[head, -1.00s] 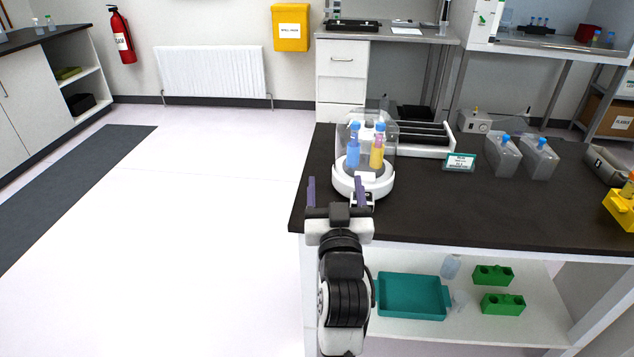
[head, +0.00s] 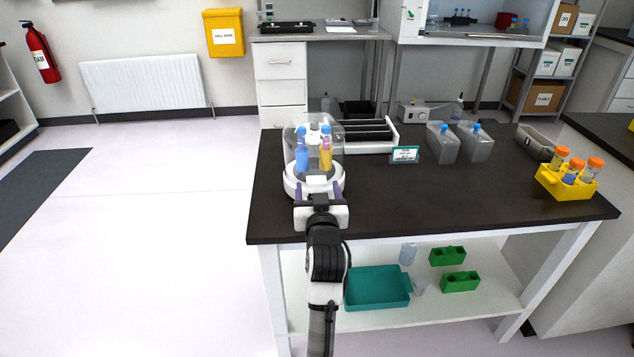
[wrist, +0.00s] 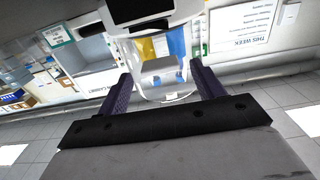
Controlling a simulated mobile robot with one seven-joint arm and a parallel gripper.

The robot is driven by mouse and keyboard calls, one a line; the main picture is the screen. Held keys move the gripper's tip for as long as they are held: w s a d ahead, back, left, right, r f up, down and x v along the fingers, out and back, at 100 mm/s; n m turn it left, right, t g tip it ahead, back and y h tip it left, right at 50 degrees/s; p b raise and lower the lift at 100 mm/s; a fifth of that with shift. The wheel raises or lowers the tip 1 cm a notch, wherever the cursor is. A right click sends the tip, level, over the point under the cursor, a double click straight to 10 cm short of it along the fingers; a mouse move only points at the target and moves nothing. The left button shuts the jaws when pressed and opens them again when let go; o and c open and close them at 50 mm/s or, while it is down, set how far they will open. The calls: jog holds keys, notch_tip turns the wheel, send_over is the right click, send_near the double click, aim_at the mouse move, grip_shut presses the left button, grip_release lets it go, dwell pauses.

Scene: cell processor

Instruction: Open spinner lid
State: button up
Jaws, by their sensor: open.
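The spinner (head: 296,184) is a round white device near the left front corner of the dark bench. Its clear lid (head: 335,132) surrounds the blue-capped tubes, one blue (head: 302,158) and one yellow (head: 326,158). It looks down over them, though its front edge is hard to make out. My gripper (head: 317,191) is open right at the front of the spinner, with a purple finger on each side. In the wrist view, a pale tab (wrist: 159,65) and the clear lid (wrist: 165,91) show between my open fingers (wrist: 160,76). I cannot tell whether they touch.
A white rack (head: 385,134) stands behind the spinner. A small sign (head: 404,155), two grey containers (head: 442,145) and a yellow tube rack (head: 566,186) are to the right. The middle of the bench (head: 430,205) is clear. A teal tray (head: 377,287) lies on the lower shelf.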

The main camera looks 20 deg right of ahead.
jog(key=shift+x, duration=1)
